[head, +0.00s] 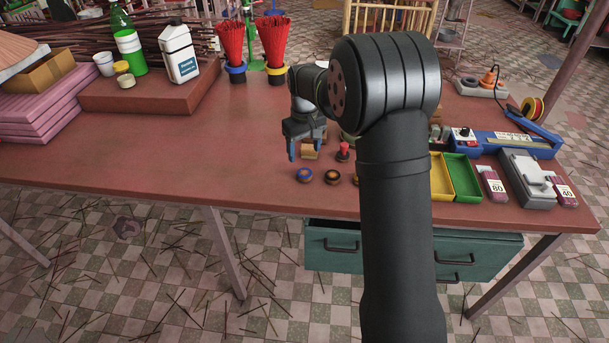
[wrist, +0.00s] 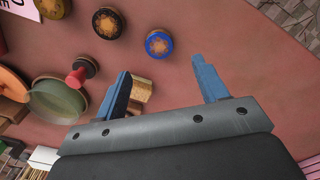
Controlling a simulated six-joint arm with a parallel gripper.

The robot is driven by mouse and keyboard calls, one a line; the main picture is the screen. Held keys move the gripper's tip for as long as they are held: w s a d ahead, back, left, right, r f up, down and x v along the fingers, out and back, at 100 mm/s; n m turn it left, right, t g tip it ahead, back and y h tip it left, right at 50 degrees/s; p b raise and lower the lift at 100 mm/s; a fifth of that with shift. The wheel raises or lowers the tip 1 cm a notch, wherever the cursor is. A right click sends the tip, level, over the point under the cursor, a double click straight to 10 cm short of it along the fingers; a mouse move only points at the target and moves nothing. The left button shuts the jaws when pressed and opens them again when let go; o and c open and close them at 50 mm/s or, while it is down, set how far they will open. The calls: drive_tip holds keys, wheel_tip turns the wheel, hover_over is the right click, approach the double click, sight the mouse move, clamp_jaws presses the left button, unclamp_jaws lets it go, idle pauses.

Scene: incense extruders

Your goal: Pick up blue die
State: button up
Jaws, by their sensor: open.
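The blue die (head: 304,174) is a small round disc with a blue rim and a brownish patterned face. It lies flat near the front edge of the red-brown table (head: 180,165). In the wrist view the blue die (wrist: 159,43) lies beyond the fingertips, roughly centred across the gap. My gripper (head: 304,153) is open, with blue fingers pointing down, behind the die in the head view. In the wrist view my gripper (wrist: 161,73) has nothing between its fingertips, and the die is apart from both fingers.
A dark-rimmed die (head: 332,177) lies just right of the blue one. A yellow-rimmed die (wrist: 50,8) is farther along. A red-knobbed tool (head: 344,151) and a brass-coloured block (wrist: 143,90) stand close to my fingers. Yellow and green trays (head: 462,177) are right.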

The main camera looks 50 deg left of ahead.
sight(305, 172)
drive_tip(key=f, duration=0.8)
drive_tip(key=shift+w+a+f, duration=0.1)
drive_tip(key=shift+a+f, duration=0.1)
drive_tip(key=shift+f, duration=0.2)
drive_tip(key=c, duration=1.2)
